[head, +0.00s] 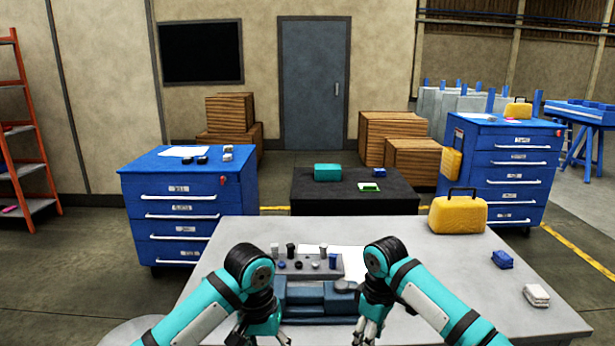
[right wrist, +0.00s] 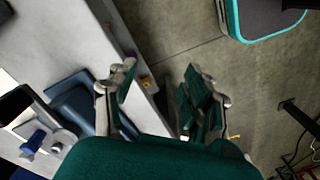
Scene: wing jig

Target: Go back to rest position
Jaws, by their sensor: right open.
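My left gripper (head: 262,334) hangs at the near edge of the grey table (head: 430,260) in the head view. Its fingers are mostly cut off and hidden behind my arm, so their opening is unclear. My right gripper (head: 368,330) is right of the blue fixture (head: 305,302), also pointing down at the near table edge. In the right wrist view my right gripper (right wrist: 160,98) is open, its two green fingers apart with nothing between them. The fingers are over the table edge and the floor.
A grey block with several pegs (head: 318,266) stands behind the fixture. A yellow case (head: 457,214), a blue stack (head: 502,260) and a white stack (head: 537,295) are on the table's right. Blue drawer cabinets (head: 190,195) and a black table (head: 345,200) stand beyond.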

